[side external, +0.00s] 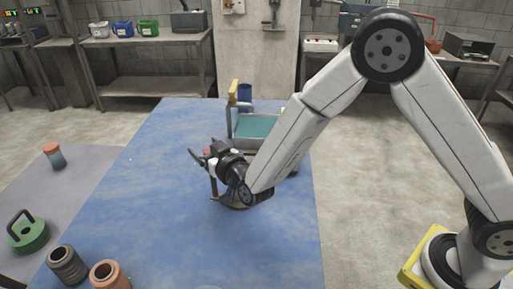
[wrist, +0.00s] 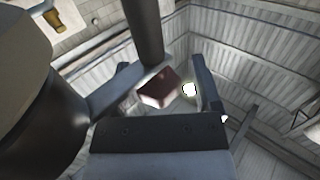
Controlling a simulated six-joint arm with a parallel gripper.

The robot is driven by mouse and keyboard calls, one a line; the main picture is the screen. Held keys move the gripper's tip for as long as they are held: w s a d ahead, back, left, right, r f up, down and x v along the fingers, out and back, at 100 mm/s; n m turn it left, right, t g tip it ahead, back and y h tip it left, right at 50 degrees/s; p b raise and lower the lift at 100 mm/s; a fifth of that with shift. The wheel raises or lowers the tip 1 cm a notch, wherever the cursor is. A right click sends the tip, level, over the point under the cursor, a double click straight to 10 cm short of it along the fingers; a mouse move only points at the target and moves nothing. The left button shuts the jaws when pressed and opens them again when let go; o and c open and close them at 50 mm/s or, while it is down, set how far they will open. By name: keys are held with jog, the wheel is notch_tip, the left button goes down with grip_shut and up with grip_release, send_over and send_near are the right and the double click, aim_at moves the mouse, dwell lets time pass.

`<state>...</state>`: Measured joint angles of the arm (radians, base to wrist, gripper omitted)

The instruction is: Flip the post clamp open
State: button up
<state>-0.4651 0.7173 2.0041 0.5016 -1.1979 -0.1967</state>
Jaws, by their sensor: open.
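My gripper (side external: 204,161) is low over the blue table in the side view, pointing left, beside an upright post (side external: 213,188). A small reddish part (side external: 208,152) shows at the top of the post, close to the fingers. In the wrist view, my gripper (wrist: 168,82) is open. A red-brown block (wrist: 160,88) appears between its fingers, and a dark round bar (wrist: 143,30) rises behind it. I cannot tell whether the fingers touch the block. My wrist hides much of the post, and the clamp's state cannot be made out.
A teal-floored tray (side external: 256,127) stands behind my gripper, with a blue cup (side external: 245,91) and a yellow part (side external: 233,92) near it. A grey jar (side external: 67,264) and an orange jar (side external: 108,275) are at the front left. The blue table (side external: 160,210) is clear left of the post.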

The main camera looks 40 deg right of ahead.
jog(key=shift+w, duration=0.35)
grip_shut()
dwell(1.3)
